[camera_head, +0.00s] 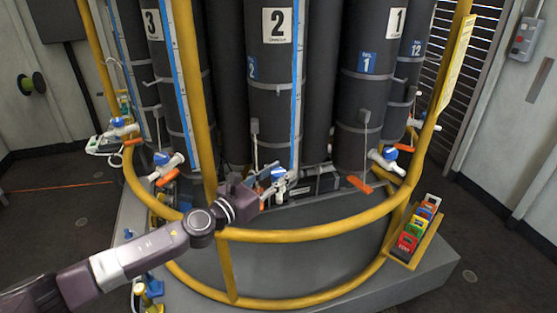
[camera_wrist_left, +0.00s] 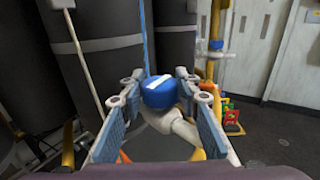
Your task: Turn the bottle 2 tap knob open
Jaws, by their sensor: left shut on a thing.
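Bottle 2 (camera_head: 272,105) is a tall dark cylinder with a white "2" label, at the centre of the head view. Its tap has a blue knob (camera_head: 278,173) on a white body low at its front. In the left wrist view the blue knob (camera_wrist_left: 158,91) carries a white bar, slanted across its top. My left gripper (camera_head: 268,182) reaches over the yellow rail to this tap. Its blue-grey fingers (camera_wrist_left: 158,100) are on both sides of the knob, shut on it. The fingers hide part of the tap in the head view. My right gripper is not in view.
Yellow rails (camera_head: 310,235) ring the bottles, close to my left arm. Similar blue-knobbed taps stand at bottle 3 (camera_head: 162,158) and bottle 1 (camera_head: 390,154). Dark floor is open on both sides.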

